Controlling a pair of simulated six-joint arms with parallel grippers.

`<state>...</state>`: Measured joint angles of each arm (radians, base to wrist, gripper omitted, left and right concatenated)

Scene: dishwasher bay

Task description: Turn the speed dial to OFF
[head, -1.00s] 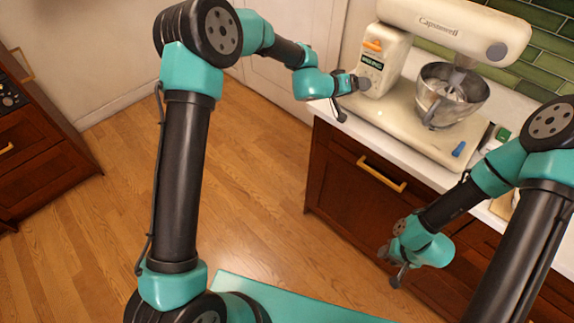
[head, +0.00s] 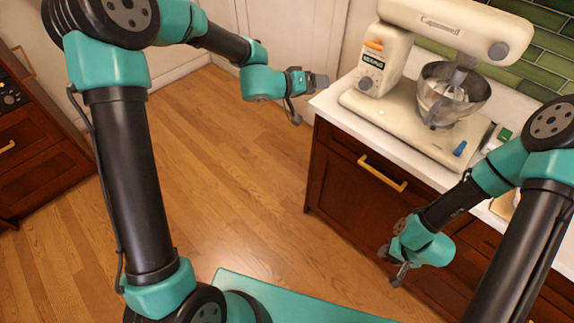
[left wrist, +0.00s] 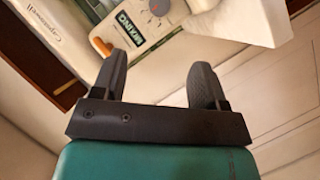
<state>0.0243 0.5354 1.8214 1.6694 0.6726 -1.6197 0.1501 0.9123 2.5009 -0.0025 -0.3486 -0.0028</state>
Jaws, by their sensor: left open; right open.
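The cream stand mixer (head: 405,95) stands on the counter. My left gripper (head: 308,99) is open and empty, left of the mixer and clear of the dial. In the left wrist view its fingers (left wrist: 160,62) are apart with nothing between them. My right gripper (head: 394,268) is open and empty, low in front of the cabinet.
An orange lever (head: 373,44) sits above the display. A steel bowl (head: 452,92) stands under the mixer head. A blue knob (head: 459,148) is on the mixer base's right. The white counter edge (head: 330,110) lies right of my left gripper. Open floor is to the left.

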